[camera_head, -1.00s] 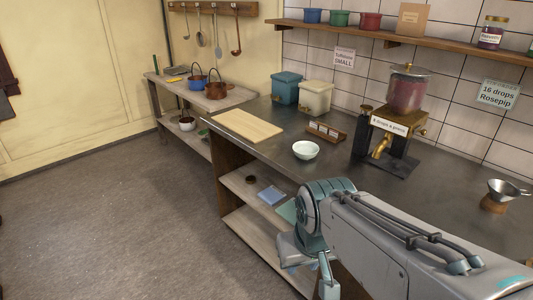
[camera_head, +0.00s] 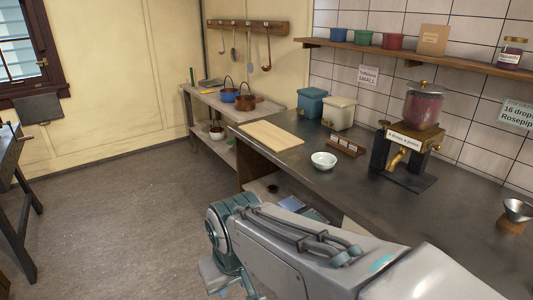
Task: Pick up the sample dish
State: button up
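A small white dish (camera_head: 324,160), which I take to be the sample dish, stands upright on the dark metal counter (camera_head: 400,215). It sits right of the wooden board and in front of a small wooden card holder, apart from both. Its inside looks pale and empty. My arm spans the lower middle of the view, below and in front of the dish, not touching it. My gripper is not clearly visible; only grey and teal arm links show at the bottom.
A cutting board (camera_head: 271,136) lies on the counter's left end. A drop dispenser (camera_head: 413,135) with a brass tap stands right of the dish, and a metal funnel (camera_head: 516,212) stands far right. Teal (camera_head: 310,103) and cream (camera_head: 338,112) canisters stand behind. Open floor (camera_head: 120,220) lies left.

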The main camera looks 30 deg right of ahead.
aim_at(324, 161)
jog(key=i, duration=1.05)
jog(key=z, duration=1.1)
jog(key=i, duration=0.65)
jog(key=z, duration=0.65)
